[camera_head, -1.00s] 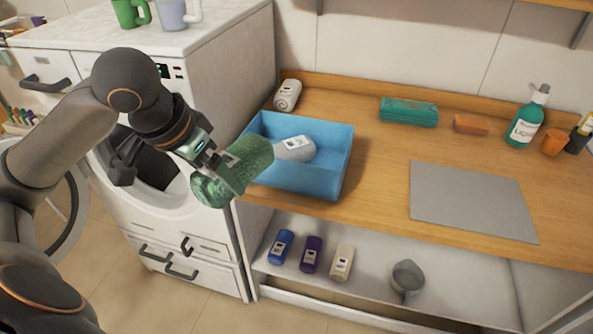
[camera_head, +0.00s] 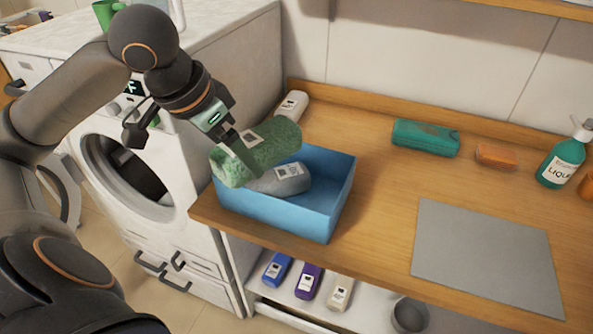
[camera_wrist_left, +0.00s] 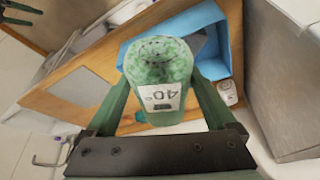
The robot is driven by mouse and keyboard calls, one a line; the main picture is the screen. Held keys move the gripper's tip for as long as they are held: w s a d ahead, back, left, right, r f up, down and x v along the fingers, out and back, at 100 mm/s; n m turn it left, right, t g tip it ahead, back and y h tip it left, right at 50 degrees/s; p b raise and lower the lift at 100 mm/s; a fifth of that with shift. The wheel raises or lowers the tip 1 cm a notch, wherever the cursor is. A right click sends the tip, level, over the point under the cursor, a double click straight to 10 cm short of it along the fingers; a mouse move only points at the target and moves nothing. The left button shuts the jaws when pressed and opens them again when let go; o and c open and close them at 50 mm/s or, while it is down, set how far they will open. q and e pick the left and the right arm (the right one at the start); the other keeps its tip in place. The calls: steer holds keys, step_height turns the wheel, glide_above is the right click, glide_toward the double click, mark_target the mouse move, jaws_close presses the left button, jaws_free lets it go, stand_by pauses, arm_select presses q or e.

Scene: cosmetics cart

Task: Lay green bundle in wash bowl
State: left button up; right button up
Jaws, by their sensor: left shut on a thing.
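The green bundle (camera_head: 262,154) is a rolled, mottled green cloth with a white label. My left gripper (camera_head: 243,152) is shut on it and holds it over the left part of the blue wash bowl (camera_head: 325,207). The bundle also shows between the fingers in the left wrist view (camera_wrist_left: 158,75), its label reading 40°. The blue bowl, a rectangular tub, stands on the wooden counter and shows behind the bundle in the wrist view (camera_wrist_left: 205,35). A grey bundle (camera_head: 284,180) with a label lies in the bowl, partly hidden below the green one.
A white rolled bundle (camera_head: 292,106) lies behind the bowl. A teal pack (camera_head: 425,139), an orange block (camera_head: 496,157) and a green pump bottle (camera_head: 562,163) stand along the back. A grey mat (camera_head: 487,258) lies right. The washing machine (camera_head: 130,170) is at left.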

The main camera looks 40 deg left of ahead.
mark_target(269, 148)
arm_select(q)
steer(key=w+p, duration=0.1)
steer(key=w, duration=0.1)
steer(key=w+d+f+p, duration=0.1)
steer(key=w, duration=0.1)
steer(key=w+f, duration=0.1)
steer(key=shift+w+d+f+p, duration=0.15)
steer(key=shift+w+d+p, duration=0.25)
steer(key=w+x, duration=0.1)
steer(key=x, duration=1)
steer(key=shift+w+d, duration=0.3)
steer(key=shift+d, duration=0.05)
steer(key=shift+f, duration=0.15)
